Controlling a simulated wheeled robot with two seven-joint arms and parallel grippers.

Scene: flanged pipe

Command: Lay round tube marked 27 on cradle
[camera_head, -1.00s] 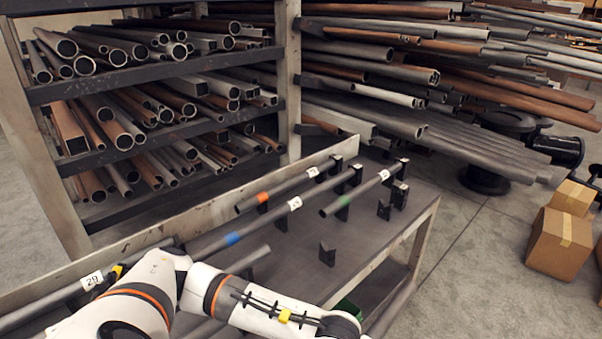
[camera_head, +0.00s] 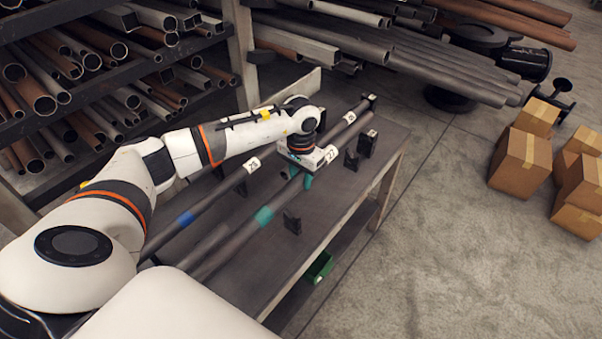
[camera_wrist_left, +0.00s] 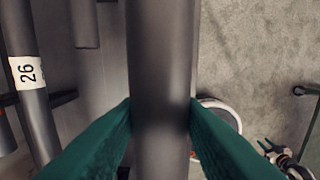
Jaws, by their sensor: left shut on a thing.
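The dark grey tube marked 27 (camera_head: 345,132) slants over the bench, with its white label just right of my left gripper (camera_head: 300,178) and a teal-green band (camera_head: 264,215) nearer me. The left gripper is shut on it. In the left wrist view the green fingers (camera_wrist_left: 160,120) press on both sides of this tube (camera_wrist_left: 162,60); its label is outside that view. Black cradle supports stand on the bench: a pair at the right (camera_head: 367,143) and a lone one (camera_head: 292,222) nearer me. I cannot tell whether the tube touches any support. My right gripper is not in view.
Another labelled tube (camera_head: 331,124) lies behind my forearm. Loaded racks stand at the left and back. Cardboard boxes (camera_head: 520,160) stand on the floor right of the bench.

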